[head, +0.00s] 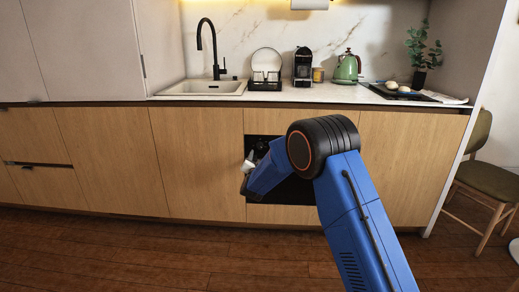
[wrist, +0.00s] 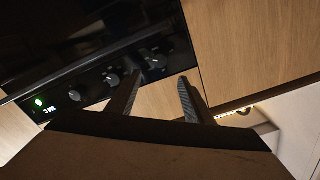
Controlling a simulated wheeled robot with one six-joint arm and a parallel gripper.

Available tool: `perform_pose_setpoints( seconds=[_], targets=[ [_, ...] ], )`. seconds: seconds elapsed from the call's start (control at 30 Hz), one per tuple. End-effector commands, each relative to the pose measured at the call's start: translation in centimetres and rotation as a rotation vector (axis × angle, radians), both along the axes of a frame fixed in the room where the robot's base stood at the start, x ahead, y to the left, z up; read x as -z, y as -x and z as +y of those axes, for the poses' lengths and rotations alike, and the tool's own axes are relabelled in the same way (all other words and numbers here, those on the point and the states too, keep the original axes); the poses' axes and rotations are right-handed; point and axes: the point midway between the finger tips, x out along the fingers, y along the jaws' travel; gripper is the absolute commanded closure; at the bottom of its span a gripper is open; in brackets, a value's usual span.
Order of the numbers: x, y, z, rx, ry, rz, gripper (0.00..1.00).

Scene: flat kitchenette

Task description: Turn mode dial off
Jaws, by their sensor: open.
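The black built-in oven (head: 290,197) sits in the wooden lower cabinets in the head view, largely hidden behind my arm. In the wrist view its control panel (wrist: 93,88) carries several round dark dials with pale marks and a small lit green display. One dial (wrist: 112,79) is left of my gripper (wrist: 159,76), and another dial (wrist: 155,61) is just beyond the fingertips, roughly between them. I cannot tell which is the mode dial. My gripper is open and empty, and I cannot tell whether a finger touches a dial.
Wooden cabinet fronts (head: 207,165) flank the oven. The white counter (head: 300,93) above bears a coffee machine (head: 302,67), a green kettle (head: 346,68) and a sink (head: 203,87). A chair (head: 474,165) stands at the far right. The wooden floor in front is clear.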

Motion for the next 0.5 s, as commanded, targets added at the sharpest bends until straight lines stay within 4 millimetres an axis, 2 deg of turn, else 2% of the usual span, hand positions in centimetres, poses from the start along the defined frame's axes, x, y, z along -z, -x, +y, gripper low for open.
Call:
perform_pose_setpoints(
  seconds=[0.1,0.5],
  targets=[
    [0.0,-2.3,-0.1,0.001,-0.001,0.000,0.53],
    [0.0,-9.0,-0.1,0.000,-0.001,-0.001,0.53]
  ],
)
